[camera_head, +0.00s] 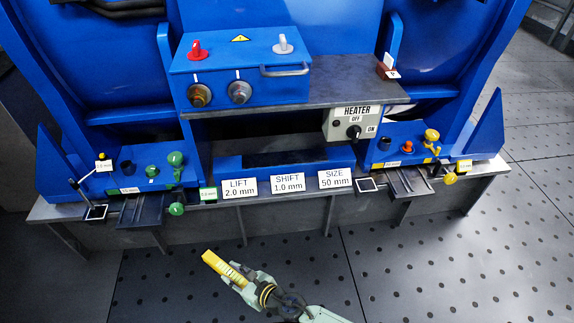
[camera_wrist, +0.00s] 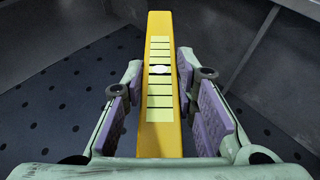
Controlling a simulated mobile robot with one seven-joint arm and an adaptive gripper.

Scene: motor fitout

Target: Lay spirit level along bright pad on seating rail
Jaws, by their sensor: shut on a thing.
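The yellow spirit level (camera_head: 218,265) has pale marked strips on its face. My gripper (camera_head: 240,284) is shut around its near part in the head view, above the perforated floor and in front of the machine, apart from it. In the wrist view the level (camera_wrist: 160,32) points away between the purple finger pads of my gripper (camera_wrist: 160,98). A grey rail-like ledge (camera_head: 288,203) runs along the machine's front. Small pale-edged squares lie on it at the left (camera_head: 96,212) and right (camera_head: 367,184). I cannot tell which part is the bright pad.
Placards reading LIFT, SHIFT and SIZE (camera_head: 287,185) stand along the ledge's middle. Green knobs (camera_head: 176,159) are at the left, yellow knobs (camera_head: 431,136) at the right. A heater switch box (camera_head: 352,124) and a blue control box (camera_head: 240,65) sit above. The floor in front is clear.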

